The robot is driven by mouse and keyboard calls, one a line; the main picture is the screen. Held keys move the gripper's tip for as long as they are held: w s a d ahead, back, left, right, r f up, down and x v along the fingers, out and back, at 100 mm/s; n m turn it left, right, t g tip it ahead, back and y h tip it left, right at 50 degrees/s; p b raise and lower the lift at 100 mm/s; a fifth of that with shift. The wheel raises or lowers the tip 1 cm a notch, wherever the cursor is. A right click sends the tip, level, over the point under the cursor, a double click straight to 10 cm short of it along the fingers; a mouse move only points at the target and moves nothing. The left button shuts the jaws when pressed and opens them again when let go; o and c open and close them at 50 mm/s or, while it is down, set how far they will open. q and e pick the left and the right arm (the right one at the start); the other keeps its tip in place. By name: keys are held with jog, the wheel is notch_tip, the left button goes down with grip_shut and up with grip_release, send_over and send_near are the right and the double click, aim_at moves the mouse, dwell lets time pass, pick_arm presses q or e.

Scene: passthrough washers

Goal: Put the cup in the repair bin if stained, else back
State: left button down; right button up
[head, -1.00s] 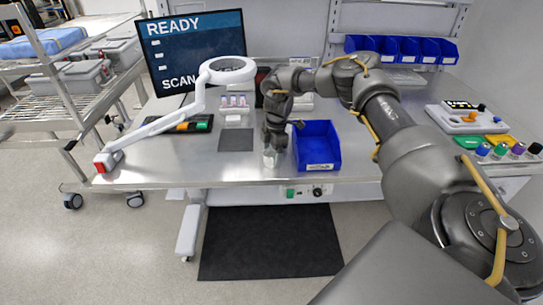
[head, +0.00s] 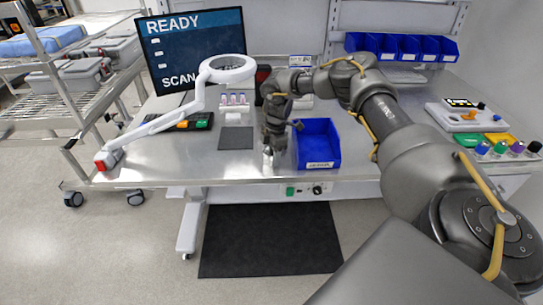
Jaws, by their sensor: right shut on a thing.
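My right gripper (head: 268,150) points down over the steel bench, just left of the blue bin. It is shut on a small pale cup (head: 267,160) near the front edge of the bench. The cup is mostly hidden by the fingers and too small to show any stain. The blue bin (head: 318,154) stands open with a white label on its front; the label is too small to read. My left gripper is not in view.
A dark square mat (head: 236,138) lies left of my right gripper. A white ring-lamp magnifier (head: 228,68) arches over the bench's left. A monitor (head: 195,50) reads READY and SCAN. Blue bins (head: 400,47) line the back; coloured-lid containers (head: 500,148) stand right.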

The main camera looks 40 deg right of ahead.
jog(key=shift+w+r+b, duration=0.1)
jog(key=shift+r+b, duration=0.25)
jog(key=shift+r, duration=0.05)
jog(key=r, duration=0.1)
jog(key=b, duration=0.1)
jog(key=r, duration=0.1)
jog(key=shift+s+a+r, duration=0.2)
jog(key=shift+s+r, duration=0.05)
jog(key=shift+r, duration=0.05)
jog(key=s+a+r+b, duration=0.2)
jog(key=s+a+r, duration=0.6)
jog(key=s+r, duration=0.1)
jog(key=shift+s+a+r+b, duration=0.15)
jog(key=shift+s+r+b, duration=0.2)
jog(key=shift+s, duration=0.55)
